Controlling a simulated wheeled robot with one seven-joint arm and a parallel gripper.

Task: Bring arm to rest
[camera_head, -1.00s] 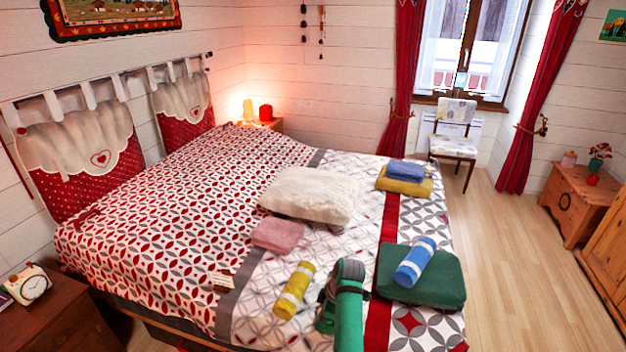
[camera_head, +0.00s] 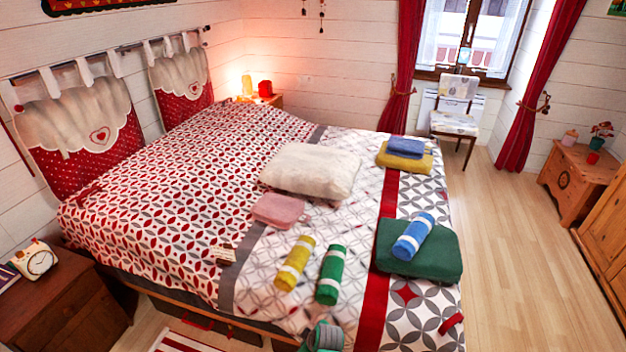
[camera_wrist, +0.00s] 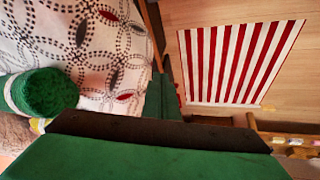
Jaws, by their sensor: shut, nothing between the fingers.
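My gripper (camera_wrist: 162,95) is shut and empty in the wrist view, beside the edge of the bed. In the head view only a green and grey part of my arm (camera_head: 324,338) shows at the bottom edge, by the near side of the bed; the fingers cannot be made out there. A green rolled towel (camera_head: 331,275) with white bands lies on the bed, apart from my arm. A green roll (camera_wrist: 42,93) also shows at the left of the wrist view.
A striped rug (camera_wrist: 238,62) lies on the floor. Floor at right is clear.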

